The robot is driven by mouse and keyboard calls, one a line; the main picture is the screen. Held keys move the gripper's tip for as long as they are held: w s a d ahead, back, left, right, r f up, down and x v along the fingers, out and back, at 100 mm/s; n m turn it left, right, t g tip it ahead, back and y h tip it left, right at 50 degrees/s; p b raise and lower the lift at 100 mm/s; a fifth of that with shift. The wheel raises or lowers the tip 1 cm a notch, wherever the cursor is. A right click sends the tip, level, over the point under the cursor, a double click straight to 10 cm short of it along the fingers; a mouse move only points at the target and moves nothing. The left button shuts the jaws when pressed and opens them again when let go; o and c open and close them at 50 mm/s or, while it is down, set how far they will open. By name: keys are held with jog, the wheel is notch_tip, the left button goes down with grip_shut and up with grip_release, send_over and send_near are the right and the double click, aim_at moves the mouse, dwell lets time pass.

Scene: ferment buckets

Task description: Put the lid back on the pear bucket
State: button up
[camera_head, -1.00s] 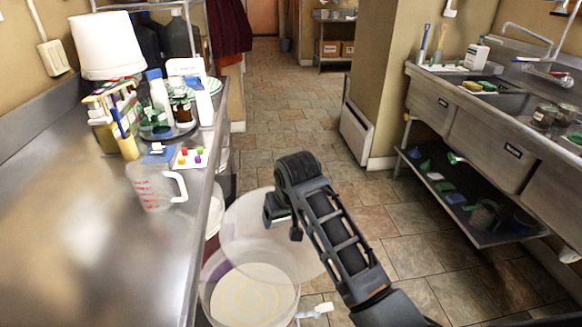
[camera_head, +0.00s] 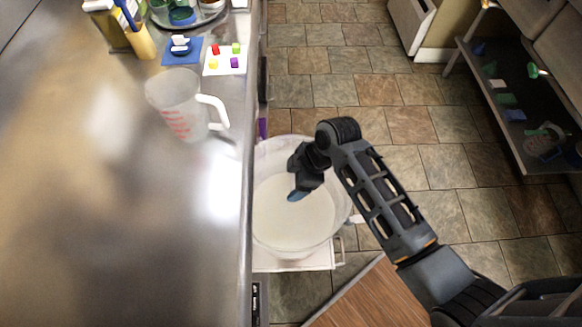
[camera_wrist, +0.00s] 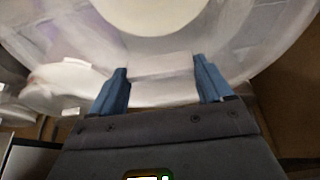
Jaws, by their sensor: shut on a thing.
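A translucent round bucket (camera_head: 290,232) with pale, cream-coloured contents stands beside the steel counter in the head view. My gripper (camera_head: 298,192) is over the bucket's mouth, reaching in from the right. In the wrist view, the blue fingers of my gripper (camera_wrist: 163,84) are shut on a pale tab of the clear lid (camera_wrist: 162,64). The lid spreads out past the fingertips, and a cream circle shows through it. In the head view the lid blends with the bucket, so I cannot tell whether it touches the rim or is fully level.
The steel counter (camera_head: 105,230) runs along the left, with a clear measuring jug (camera_head: 180,108) near its edge. A white card with coloured cubes (camera_head: 225,60) lies behind the jug. A wood-grained panel (camera_head: 365,298) is at the bottom.

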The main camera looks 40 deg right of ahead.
jog(key=shift+w+f, duration=0.15)
jog(key=shift+w, duration=0.1)
notch_tip(320, 180, down, 4)
jog(key=b, duration=0.4)
jog(key=shift+f+b, duration=0.2)
jog(key=shift+b, duration=0.15)
jog(key=shift+f+b, duration=0.45)
jog(key=shift+f, duration=0.4)
jog(key=shift+r+p, duration=0.1)
jog(key=shift+p, duration=0.35)
jog(key=shift+f, duration=0.2)
dwell(1.8)
jog(key=o, duration=1.2)
jog(key=shift+c, duration=0.2)
jog(key=shift+r+p, duration=0.1)
jog(key=shift+p, duration=0.3)
